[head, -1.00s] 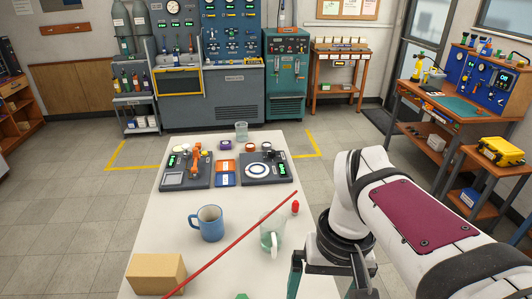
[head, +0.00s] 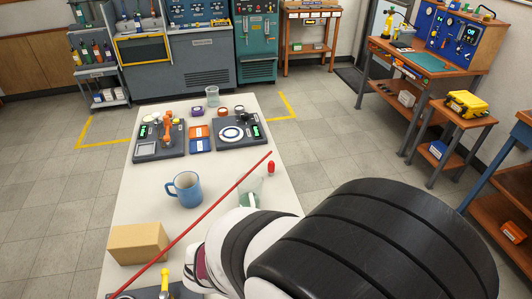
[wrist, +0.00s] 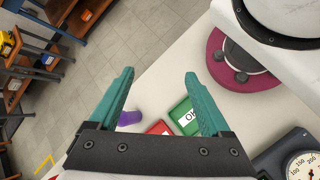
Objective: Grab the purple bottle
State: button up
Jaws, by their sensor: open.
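A small purple object (wrist: 128,117), which looks like the purple bottle, is on the white table in the wrist view. It shows just beyond my gripper's dark palm, between the two fingers and closer to the left one. Its lower part is cut off by the palm, so I cannot tell whether it stands or lies. My gripper (wrist: 160,74) has its teal fingers spread wide with nothing between the tips. In the head view my arm covers the near right of the table, and neither the gripper nor the bottle shows.
A green box marked OK (wrist: 182,112) and a red box (wrist: 160,128) lie beside the purple object. On the table are a blue mug (head: 186,190), a clear mug (head: 250,193), a long red rod (head: 205,222), a cardboard box (head: 138,243) and a yellow-handled device (head: 165,280).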

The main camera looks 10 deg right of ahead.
jog(key=w+a+f+n+t+h, duration=0.25)
jog(key=w+f+n+t, duration=0.2)
jog(key=n, duration=0.35)
jog(key=w+a+f+n+t+h, duration=0.1)
jog(key=w+a+f+n+t, duration=0.3)
jog(key=n, duration=0.5)
jog(key=shift+t, duration=0.65)
jog(key=x, duration=0.9)
jog(key=shift+d+r, duration=0.1)
jog(key=shift+d, duration=0.45)
jog(key=x, duration=0.6)
jog(key=shift+s+d, duration=0.25)
grip_shut()
